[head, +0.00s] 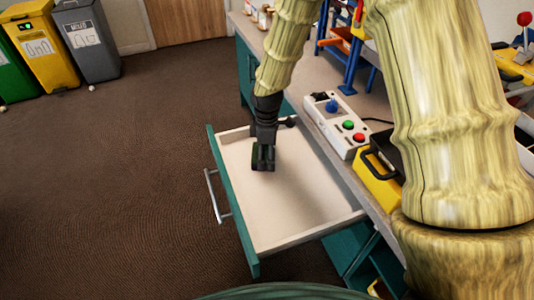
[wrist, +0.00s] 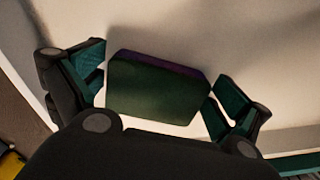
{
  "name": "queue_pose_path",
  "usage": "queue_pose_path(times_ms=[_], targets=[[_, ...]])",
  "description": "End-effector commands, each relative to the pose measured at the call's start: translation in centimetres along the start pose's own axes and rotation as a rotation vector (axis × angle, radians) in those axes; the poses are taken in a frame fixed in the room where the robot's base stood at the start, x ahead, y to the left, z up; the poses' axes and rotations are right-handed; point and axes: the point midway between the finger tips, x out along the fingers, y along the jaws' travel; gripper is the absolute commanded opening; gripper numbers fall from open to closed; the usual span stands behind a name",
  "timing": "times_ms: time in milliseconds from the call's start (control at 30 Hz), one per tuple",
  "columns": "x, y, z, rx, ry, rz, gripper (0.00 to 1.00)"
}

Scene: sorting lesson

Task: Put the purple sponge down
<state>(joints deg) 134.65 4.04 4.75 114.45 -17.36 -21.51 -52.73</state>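The purple sponge (wrist: 158,88) shows in the wrist view as a block with a dark green face and a purple edge along its far side. It lies between the two fingers of my gripper (wrist: 160,85), with a narrow light gap at each side, so the fingers look open around it. In the head view my gripper (head: 263,158) reaches down into the open drawer (head: 300,205), low over its pale floor. The sponge is mostly hidden there by the fingers. Whether it rests fully on the drawer floor is hard to tell.
The drawer is otherwise empty, with a teal front and a metal handle (head: 216,196). A control box (head: 340,124) with a joystick and buttons and a yellow case (head: 380,180) stand on the counter to the right. Bins (head: 85,42) stand at the far left.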

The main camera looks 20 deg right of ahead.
Motion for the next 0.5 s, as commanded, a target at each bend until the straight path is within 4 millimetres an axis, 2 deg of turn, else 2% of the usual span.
queue_pose_path(times_ms=[267, 500], targets=[[-0.3, 0.0, 0.0, 0.000, 0.000, 0.001, 1.00], [-3.8, 0.1, 0.0, 0.000, 0.002, 0.003, 1.00]])
